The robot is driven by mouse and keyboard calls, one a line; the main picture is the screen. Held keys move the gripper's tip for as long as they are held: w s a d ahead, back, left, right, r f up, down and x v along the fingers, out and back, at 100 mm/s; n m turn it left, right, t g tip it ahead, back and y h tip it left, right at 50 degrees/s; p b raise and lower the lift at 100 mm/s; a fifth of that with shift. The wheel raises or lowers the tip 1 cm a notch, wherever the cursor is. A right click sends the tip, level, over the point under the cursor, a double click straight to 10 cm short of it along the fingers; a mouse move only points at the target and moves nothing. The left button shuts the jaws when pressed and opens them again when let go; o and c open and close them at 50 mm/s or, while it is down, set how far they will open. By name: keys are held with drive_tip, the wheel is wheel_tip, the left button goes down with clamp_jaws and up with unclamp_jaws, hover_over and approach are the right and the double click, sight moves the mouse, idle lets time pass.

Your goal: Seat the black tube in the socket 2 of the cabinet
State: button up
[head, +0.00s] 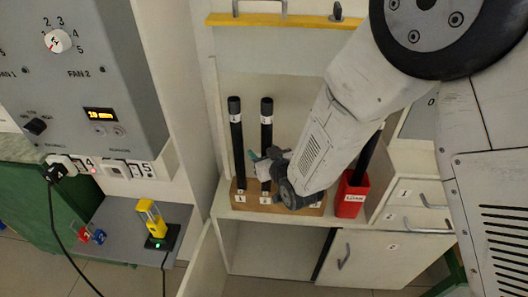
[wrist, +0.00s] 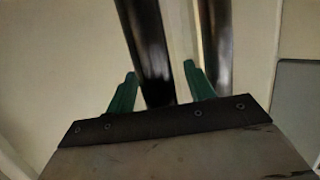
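Two black tubes stand upright in a wooden block (head: 252,199) on the white cabinet's shelf, a left tube (head: 236,140) and a second tube (head: 266,125). The block's front has small number labels; its right part is hidden by my arm. My gripper (head: 262,158) is at the lower half of the second tube. In the wrist view, a black tube (wrist: 148,45) passes between my green fingertips (wrist: 160,88) with gaps on both sides, so my gripper looks open. Another black tube (wrist: 215,45) stands to its right. A third black tube (head: 369,155) leans in a red holder.
The red holder (head: 350,197) with a white label stands right of the block. A grey control panel (head: 90,60) is at upper left. A yellow device (head: 151,222) sits on a grey shelf below it. A cabinet door (head: 205,260) hangs open; drawers are at the right.

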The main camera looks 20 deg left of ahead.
drive_tip(key=v, duration=0.7)
drive_tip(key=shift+s+d, duration=0.25)
drive_tip(key=shift+s, duration=0.05)
drive_tip(key=shift+f, duration=0.1)
